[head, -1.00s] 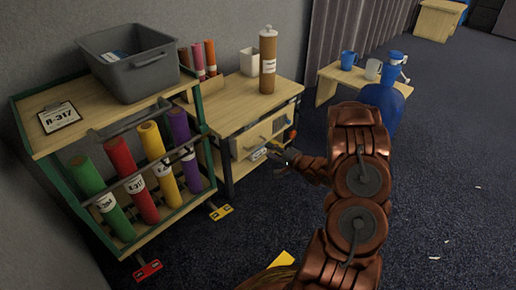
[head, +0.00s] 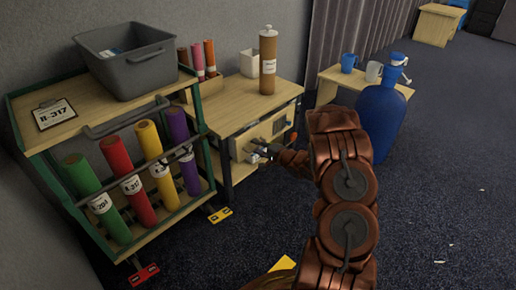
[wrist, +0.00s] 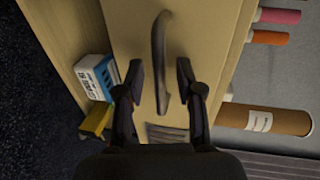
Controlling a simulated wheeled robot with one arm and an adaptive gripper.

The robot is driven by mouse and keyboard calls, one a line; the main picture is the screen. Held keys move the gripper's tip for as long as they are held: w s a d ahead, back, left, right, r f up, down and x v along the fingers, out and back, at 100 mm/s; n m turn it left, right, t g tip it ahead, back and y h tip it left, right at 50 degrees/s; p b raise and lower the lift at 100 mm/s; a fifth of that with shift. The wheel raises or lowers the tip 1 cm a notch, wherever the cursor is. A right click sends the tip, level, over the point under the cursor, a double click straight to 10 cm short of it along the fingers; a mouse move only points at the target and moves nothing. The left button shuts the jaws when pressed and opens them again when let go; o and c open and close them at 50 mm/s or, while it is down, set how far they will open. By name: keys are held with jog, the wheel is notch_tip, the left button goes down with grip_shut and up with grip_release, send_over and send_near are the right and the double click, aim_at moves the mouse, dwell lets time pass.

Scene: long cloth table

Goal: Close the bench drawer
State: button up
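The bench (head: 235,112) has a pale wooden drawer (head: 251,139) in its front, under the top. In the wrist view the drawer front (wrist: 130,40) fills the middle, with a long curved grey handle (wrist: 158,50) on it. My gripper (head: 264,150) is at the drawer front in the head view and hides part of it. In the wrist view my gripper (wrist: 160,75) has its fingers apart, one on each side of the handle's lower part, with gaps between. I cannot tell whether the drawer is fully flush with the bench.
A brown tube (head: 267,62) and a white container (head: 249,62) stand on the bench. A cart (head: 80,135) with coloured tubes and a grey bin (head: 128,65) is at left. A big blue bottle (head: 380,115) stands right of my arm. Dark floor lies open at right.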

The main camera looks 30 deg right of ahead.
grip_shut()
dwell(0.4)
jog(key=w+p, duration=0.1)
jog(key=p, duration=0.1)
jog(key=w+p, duration=0.1)
jog(key=p, duration=0.2)
jog(key=w+p, duration=0.2)
jog(key=p, duration=0.1)
jog(key=shift+w+a+r, duration=0.1)
jog(key=shift+a+r, duration=0.1)
jog(key=shift+a, duration=0.2)
grip_release()
jog(key=shift+f, duration=0.15)
